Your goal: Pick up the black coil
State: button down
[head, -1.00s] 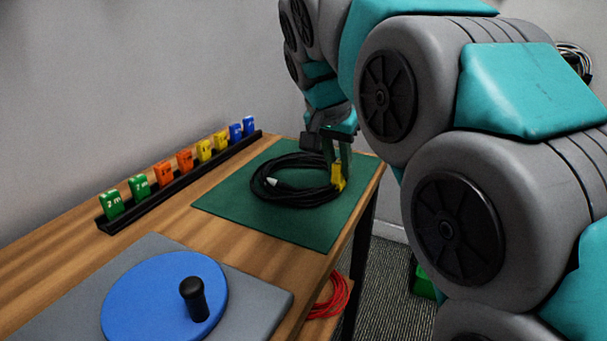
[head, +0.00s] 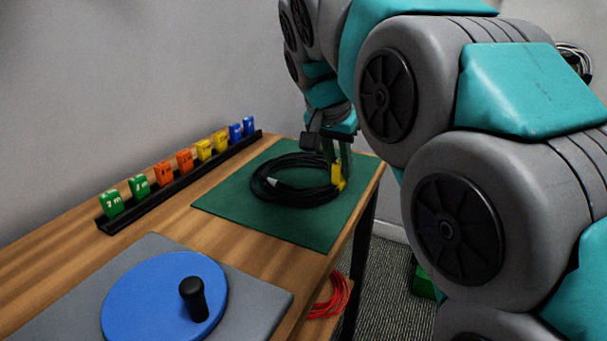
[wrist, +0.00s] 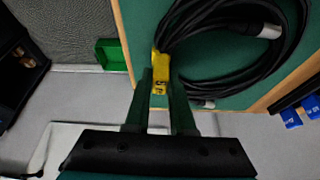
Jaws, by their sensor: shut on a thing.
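The black coil (head: 295,180) lies on the green mat (head: 230,200) on the wooden table. A yellow tag (head: 338,177) is wrapped on its right side. My gripper (head: 338,172) reaches down at that side of the coil, its fingers at the yellow tag. In the wrist view, the gripper (wrist: 162,88) is shut on the coil (wrist: 225,20) at the yellow tag (wrist: 158,68). The coil's silver connector (wrist: 268,31) shows there too. The coil still appears to rest on the mat.
A black rail (head: 190,180) with several numbered coloured tags runs along the wall. A blue disc (head: 150,300) with a black knob (head: 194,300) sits on a grey mat in front. A red coil (head: 330,298) lies on a lower shelf. A green bin (head: 424,284) stands on the floor.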

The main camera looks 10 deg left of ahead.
jog(key=shift+r, duration=0.2)
jog(key=shift+r, duration=1.5)
jog(key=shift+s+d+r, duration=0.1)
jog(key=s+d, duration=0.3)
jog(key=s, duration=0.4)
jog(key=s+d+r+b, duration=0.1)
jog(key=s+d, duration=0.2)
jog(key=s, duration=0.4)
jog(key=shift+s+r+b, duration=0.2)
jog(key=shift+s+b, duration=0.05)
jog(key=shift+b, duration=0.05)
